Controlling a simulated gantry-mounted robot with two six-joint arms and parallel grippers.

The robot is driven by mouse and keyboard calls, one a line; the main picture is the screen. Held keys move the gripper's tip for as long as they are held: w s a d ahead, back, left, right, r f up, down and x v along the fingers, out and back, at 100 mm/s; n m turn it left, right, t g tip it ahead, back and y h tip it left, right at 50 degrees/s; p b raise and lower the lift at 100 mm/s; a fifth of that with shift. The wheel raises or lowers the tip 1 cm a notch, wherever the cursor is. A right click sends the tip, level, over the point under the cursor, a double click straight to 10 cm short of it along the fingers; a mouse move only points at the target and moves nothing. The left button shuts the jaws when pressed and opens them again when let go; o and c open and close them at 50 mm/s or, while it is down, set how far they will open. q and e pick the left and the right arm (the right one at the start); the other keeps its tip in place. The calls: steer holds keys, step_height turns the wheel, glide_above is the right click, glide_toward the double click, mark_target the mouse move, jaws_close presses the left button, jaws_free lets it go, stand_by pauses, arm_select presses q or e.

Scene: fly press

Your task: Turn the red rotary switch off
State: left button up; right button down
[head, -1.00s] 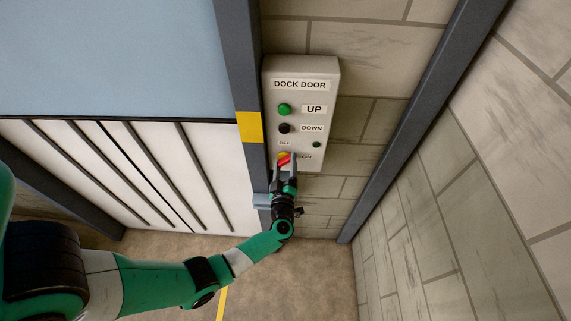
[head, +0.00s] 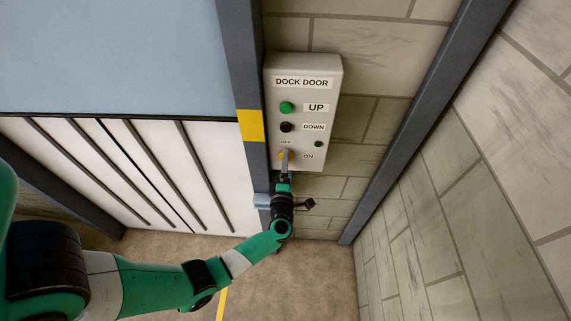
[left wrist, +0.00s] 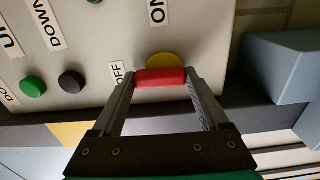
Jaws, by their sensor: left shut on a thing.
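The grey DOCK DOOR control box (head: 330,80) is fixed to the wall. Its rotary switch has a red handle (left wrist: 160,78) in front of a yellow disc (left wrist: 166,60). In the left wrist view one end of the handle points to the OFF label (left wrist: 117,74), and the ON label (left wrist: 157,11) is off to the side. My left gripper (left wrist: 161,80) is shut on the red handle, one finger at each end. My right gripper is not in view.
A green UP button (head: 286,107), a black DOWN button (head: 286,127) and a small green lamp (head: 318,144) are on the box. A dark door post (head: 240,75) stands close on the left. A grey-blue block (left wrist: 285,65) is beside the box.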

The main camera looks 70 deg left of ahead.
arm_select(q)
steer(key=shift+n, duration=0.3)
steer(key=o, duration=1.2)
steer(key=shift+o, duration=0.2)
steer(key=v, duration=1.1)
steer(key=shift+s+d+p, duration=0.2)
steer(key=shift+d+p, duration=0.1)
steer(key=shift+p, duration=0.1)
